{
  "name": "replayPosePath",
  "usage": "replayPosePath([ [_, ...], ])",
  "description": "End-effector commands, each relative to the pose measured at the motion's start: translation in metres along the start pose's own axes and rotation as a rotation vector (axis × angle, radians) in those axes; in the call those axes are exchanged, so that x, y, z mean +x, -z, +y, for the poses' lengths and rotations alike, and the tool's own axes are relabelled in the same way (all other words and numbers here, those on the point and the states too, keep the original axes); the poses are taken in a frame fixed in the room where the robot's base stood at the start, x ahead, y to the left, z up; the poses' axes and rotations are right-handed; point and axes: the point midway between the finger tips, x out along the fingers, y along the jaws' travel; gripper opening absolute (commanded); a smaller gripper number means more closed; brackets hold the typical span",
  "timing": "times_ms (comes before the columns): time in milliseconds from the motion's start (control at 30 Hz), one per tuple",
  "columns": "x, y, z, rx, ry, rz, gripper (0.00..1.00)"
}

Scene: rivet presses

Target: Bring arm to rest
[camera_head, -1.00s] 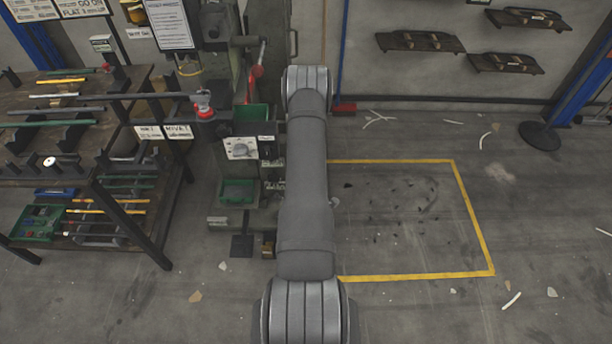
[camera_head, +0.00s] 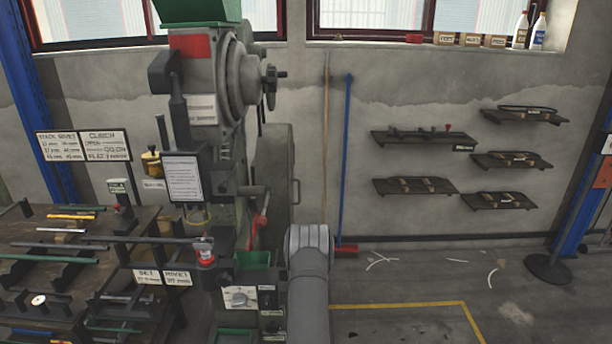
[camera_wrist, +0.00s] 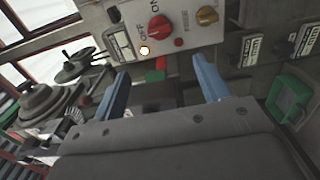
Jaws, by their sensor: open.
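My gripper (camera_wrist: 163,84) shows in the wrist view with its two blue fingers spread apart. It is open and nothing is between the fingers. Beyond the fingertips is a grey control box (camera_wrist: 168,28) with a red knob, a yellow knob and a lit lamp; I cannot tell the exact gap. In the head view my grey arm link rises from the bottom centre, and my gripper is not in view there. The rivet press (camera_head: 212,80) stands left of my arm, with a control panel (camera_head: 240,299) low on its front.
A rack table (camera_head: 110,222) with rods and tools stands at the left. Wall shelves (camera_head: 415,186) hang at the right. The wrist view shows a green bin (camera_wrist: 290,95) at right and handwheels (camera_wrist: 45,103) at left.

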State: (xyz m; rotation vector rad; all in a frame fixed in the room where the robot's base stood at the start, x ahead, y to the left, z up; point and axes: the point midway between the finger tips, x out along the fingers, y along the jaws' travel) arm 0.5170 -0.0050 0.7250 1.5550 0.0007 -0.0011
Motion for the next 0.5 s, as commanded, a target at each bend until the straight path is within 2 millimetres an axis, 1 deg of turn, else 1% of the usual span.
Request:
replayPosePath([
  [167,0.031,0.0,0.001,0.0,-0.005,0.0,0.69],
  [500,0.1,0.0,0.001,0.0,-0.005,0.0,0.69],
])
